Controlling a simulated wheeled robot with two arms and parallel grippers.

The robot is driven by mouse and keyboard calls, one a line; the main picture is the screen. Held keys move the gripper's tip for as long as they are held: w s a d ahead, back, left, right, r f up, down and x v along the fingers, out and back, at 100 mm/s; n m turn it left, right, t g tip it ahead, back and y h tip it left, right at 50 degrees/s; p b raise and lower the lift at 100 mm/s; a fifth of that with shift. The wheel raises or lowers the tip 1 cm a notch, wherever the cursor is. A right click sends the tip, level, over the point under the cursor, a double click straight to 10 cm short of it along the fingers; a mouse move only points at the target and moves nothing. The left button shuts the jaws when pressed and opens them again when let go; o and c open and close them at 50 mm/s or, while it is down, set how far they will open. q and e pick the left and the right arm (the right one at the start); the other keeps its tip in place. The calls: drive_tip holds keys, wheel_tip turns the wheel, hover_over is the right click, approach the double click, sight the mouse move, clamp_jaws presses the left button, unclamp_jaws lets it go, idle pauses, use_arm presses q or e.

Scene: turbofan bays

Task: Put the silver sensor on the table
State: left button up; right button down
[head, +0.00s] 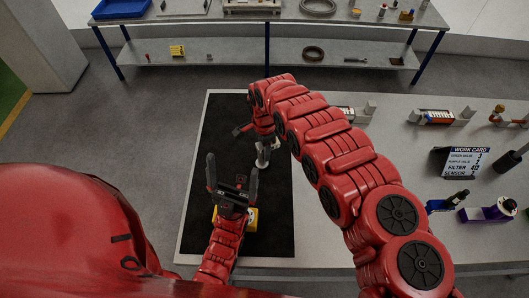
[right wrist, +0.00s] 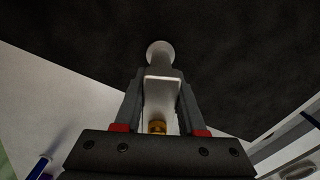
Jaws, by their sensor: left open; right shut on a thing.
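The silver sensor (head: 262,159) is in the grasp of my right gripper (head: 265,144), over the black mat (head: 214,138) on the table (head: 336,238). In the right wrist view the sensor (right wrist: 160,95) sits between the two fingers, with a pale round end pointing to the dark mat and a brass-coloured part near the palm. I cannot tell whether it touches the mat. My left gripper (head: 232,177) is open and empty above the mat, nearer to me.
A yellow thing (head: 250,219) is partly hidden by my left gripper. A work card (head: 467,162), a blue part (head: 447,202) and a purple part (head: 488,211) stand on the table's right side. A shelf rack (head: 270,50) stands behind. Much of the mat is clear.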

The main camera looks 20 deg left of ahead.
drive_tip(key=shift+f, duration=0.1)
drive_tip(key=shift+w, duration=0.1)
drive_tip(key=shift+f, duration=0.2)
drive_tip(key=c, duration=0.5)
unclamp_jaws()
drive_tip(key=shift+r, duration=0.1)
drive_tip(key=shift+r+p, duration=0.3)
wheel_tip(320, 180, up, 5)
drive_tip(key=p, duration=0.2)
drive_tip(key=shift+r+p, duration=0.15)
drive_tip(key=shift+p, duration=0.25)
wheel_tip(320, 180, up, 6)
drive_tip(key=shift+a+r+p, duration=0.1)
drive_tip(key=shift+r+p, duration=0.05)
drive_tip(key=shift+p, duration=0.25)
